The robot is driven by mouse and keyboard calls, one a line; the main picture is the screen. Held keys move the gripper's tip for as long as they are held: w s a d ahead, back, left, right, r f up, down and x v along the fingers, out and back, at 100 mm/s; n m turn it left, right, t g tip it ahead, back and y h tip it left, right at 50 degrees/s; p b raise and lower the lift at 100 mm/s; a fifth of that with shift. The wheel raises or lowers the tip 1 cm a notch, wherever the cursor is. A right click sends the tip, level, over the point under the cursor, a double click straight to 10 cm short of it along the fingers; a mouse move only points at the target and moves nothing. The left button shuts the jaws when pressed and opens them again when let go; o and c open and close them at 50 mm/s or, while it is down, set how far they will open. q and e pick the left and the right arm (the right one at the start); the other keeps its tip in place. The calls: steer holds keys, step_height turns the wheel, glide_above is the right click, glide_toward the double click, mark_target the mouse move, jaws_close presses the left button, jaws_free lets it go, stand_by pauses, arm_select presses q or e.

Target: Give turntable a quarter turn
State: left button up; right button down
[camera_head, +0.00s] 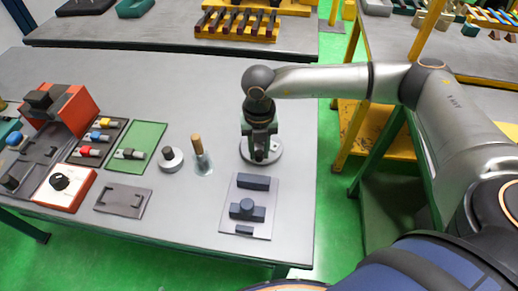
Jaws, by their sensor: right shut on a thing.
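The turntable, a light grey round disc (276,154), lies flat on the grey workbench near its right edge. My right gripper (261,154) reaches down over the disc from above, with its arm coming in from the right. It is shut on a dark part standing at the middle of the turntable. The gripper hides most of that part and much of the disc. My left gripper is not in view.
A grey plate with dark blocks (234,219) lies just in front of the turntable. A green mat (134,157) and orange-red devices (80,105) lie farther left. The bench behind the turntable is clear.

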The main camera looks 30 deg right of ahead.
mark_target(279, 145)
steer(key=shift+d+n, duration=0.1)
steer(key=shift+n, duration=0.2)
